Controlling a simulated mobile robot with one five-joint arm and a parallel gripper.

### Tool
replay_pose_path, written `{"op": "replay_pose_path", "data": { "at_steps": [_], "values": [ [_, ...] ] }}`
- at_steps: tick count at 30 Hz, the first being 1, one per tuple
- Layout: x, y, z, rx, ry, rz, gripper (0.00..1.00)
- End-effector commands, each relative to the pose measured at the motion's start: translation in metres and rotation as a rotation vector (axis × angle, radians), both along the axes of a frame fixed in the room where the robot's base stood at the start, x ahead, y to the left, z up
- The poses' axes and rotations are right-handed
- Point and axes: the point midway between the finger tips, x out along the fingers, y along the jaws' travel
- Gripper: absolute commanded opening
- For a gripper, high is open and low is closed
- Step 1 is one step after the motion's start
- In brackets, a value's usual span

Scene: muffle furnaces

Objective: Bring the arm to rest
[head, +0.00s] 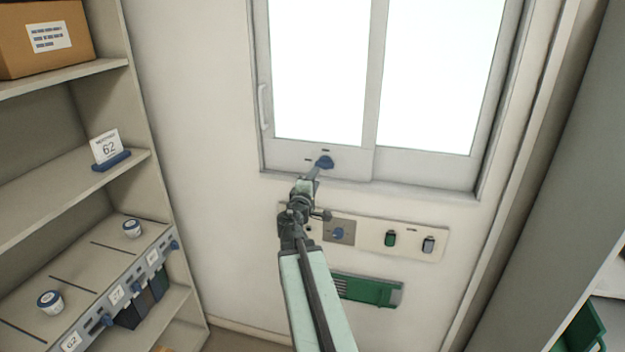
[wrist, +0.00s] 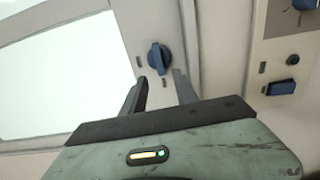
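My arm reaches up the wall towards the sliding window (head: 420,165). My gripper (head: 316,174) is just below a blue knob (head: 325,162) on the window's lower frame. In the wrist view my gripper (wrist: 160,88) is open, its two dark fingers apart with nothing between them. The blue knob (wrist: 159,58) shows just beyond the fingertips, roughly in line with the gap. I cannot tell whether a fingertip touches it.
Below the window is a wall panel (head: 410,254) with a blue knob (head: 338,233), a green switch (head: 390,238) and a grey-blue switch (head: 428,244). A green holder (head: 368,291) hangs below. Shelves (head: 60,210) with jars stand left; a grey cabinet (head: 540,180) stands right.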

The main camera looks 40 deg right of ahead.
Motion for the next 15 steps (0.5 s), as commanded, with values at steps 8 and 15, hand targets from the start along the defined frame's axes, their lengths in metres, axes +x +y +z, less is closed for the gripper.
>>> {"op": "replay_pose_path", "data": {
  "at_steps": [8, 15],
  "values": [
    [0.004, 0.006, 0.0, 0.0, 0.0, 0.01, 0.35],
    [0.066, 0.1, -0.004, 0.029, -0.014, 0.159, 0.35]
  ]
}}
